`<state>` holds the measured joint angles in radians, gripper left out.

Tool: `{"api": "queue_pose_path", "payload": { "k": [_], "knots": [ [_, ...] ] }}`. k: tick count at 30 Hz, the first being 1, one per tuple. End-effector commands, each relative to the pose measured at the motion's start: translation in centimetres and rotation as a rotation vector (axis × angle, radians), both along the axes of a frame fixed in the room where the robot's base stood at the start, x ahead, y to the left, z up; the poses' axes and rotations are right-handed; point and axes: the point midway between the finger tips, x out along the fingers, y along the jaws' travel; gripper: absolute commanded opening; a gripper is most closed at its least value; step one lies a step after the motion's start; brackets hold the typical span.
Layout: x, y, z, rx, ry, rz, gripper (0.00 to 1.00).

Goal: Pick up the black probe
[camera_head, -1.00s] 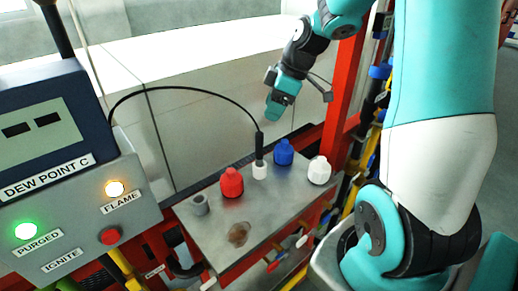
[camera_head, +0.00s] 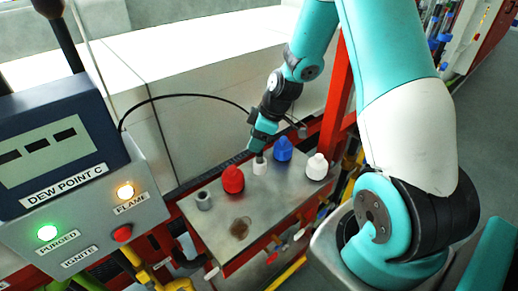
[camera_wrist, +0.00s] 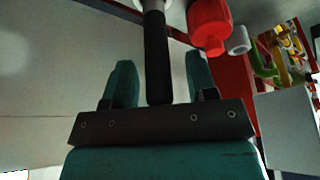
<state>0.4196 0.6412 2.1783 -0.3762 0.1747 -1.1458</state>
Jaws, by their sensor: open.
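The black probe (camera_wrist: 157,60) stands upright in a white holder (camera_head: 259,169) on the metal shelf. In the head view only a short dark piece of the probe (camera_head: 259,157) shows below my gripper (camera_head: 262,143), which hides the rest. In the wrist view my gripper (camera_wrist: 160,72) is open, with one green finger on each side of the probe's shaft. Gaps show between the shaft and both fingers, so the probe is not clamped.
A red bottle (camera_head: 232,181) stands left of the holder, with blue (camera_head: 283,150) and white (camera_head: 317,167) bottles to the right. An empty grey holder (camera_head: 203,201) is at the left. A black cable (camera_head: 180,96) arcs toward the dew point meter (camera_head: 65,150).

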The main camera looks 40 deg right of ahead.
Motion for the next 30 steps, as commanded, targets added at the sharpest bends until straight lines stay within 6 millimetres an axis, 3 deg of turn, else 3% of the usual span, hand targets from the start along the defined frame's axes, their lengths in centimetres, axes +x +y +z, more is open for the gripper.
{"api": "queue_pose_path", "payload": {
  "k": [4,9,11,23,30],
  "knots": [
    [0.0,0.0,0.0,0.0,0.0,0.0,0.5],
    [0.0,0.0,0.0,0.0,0.0,0.0,0.11],
    [0.0,0.0,0.0,0.0,0.0,0.0,0.0],
    [0.0,0.0,0.5,0.0,-0.001,0.0,0.0],
    [0.1,-0.1,3.4,-0.003,-0.006,0.0,0.0]
  ]
}}
